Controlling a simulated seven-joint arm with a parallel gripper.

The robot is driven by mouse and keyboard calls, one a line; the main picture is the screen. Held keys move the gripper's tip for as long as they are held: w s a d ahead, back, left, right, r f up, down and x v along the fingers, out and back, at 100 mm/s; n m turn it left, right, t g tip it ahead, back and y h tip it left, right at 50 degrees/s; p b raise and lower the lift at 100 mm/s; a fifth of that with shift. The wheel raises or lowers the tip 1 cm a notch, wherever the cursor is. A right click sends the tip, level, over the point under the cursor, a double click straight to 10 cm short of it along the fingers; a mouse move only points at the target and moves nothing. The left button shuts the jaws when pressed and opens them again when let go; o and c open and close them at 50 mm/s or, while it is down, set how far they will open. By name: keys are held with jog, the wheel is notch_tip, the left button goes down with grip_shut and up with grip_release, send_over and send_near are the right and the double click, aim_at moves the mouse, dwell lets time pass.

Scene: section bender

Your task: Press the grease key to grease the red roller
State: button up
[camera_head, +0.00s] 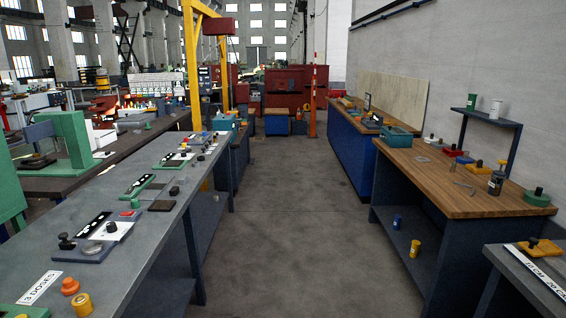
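My gripper is not in view. No grease key can be told for sure. A grey workbench (150,238) runs along the left, with small fixtures on top. A "3 DOSES" label (40,288) lies near its front. Beside it stand an orange-red knob-like piece (70,286) and a yellow round piece (81,303). A grey plate fixture with a black knob (67,242) and a metal disc (92,247) sits behind them. A small red piece (126,212) lies farther back. I cannot tell which, if any, is the red roller.
A clear floor aisle (290,220) runs between the benches. At right stands a wood-topped bench (420,185) with coloured knobbed bases and a dark bottle (496,181). A wall shelf (490,117) holds two cans. A grey table (515,280) fills the right front corner.

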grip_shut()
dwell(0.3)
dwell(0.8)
